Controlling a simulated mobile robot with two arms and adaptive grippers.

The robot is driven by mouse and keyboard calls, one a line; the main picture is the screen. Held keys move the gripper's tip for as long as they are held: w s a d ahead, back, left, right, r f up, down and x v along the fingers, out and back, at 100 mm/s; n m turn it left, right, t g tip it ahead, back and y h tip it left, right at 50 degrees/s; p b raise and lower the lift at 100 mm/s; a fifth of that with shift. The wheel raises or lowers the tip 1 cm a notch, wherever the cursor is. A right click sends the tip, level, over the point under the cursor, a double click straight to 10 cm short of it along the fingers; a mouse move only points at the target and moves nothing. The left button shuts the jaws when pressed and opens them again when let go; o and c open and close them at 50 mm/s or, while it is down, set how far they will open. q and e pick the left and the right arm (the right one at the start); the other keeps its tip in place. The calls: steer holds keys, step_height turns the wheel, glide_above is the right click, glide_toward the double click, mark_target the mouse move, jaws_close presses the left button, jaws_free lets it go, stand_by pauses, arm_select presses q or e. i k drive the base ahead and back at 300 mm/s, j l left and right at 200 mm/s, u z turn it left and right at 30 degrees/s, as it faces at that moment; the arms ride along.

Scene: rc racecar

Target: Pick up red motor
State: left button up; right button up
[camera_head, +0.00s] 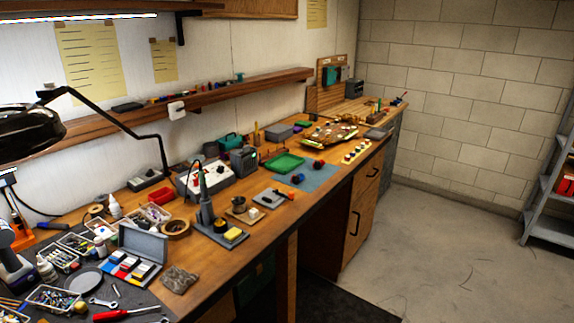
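A small red and dark object, which looks like the red motor (318,164), lies on the blue-grey mat (326,175) on the workbench, in the middle of the head view. A small blue object (298,178) of similar size lies to its left and nearer, on the same mat. Both are too small to make out in detail. Neither of my grippers shows in this view.
A green tray (284,163) lies just left of the red object. The long wooden workbench (225,267) is crowded with tools. A soldering stand (207,205) and black lamp (30,132) rise from it. Open floor (430,250) lies to the right, with a shelf rack (552,190) beyond.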

mark_target(317, 164)
steer(key=i+l+u, duration=0.25)
steer(key=u, duration=0.2)
steer(key=i+l+u, duration=0.45)
steer(key=k+j, duration=0.1)
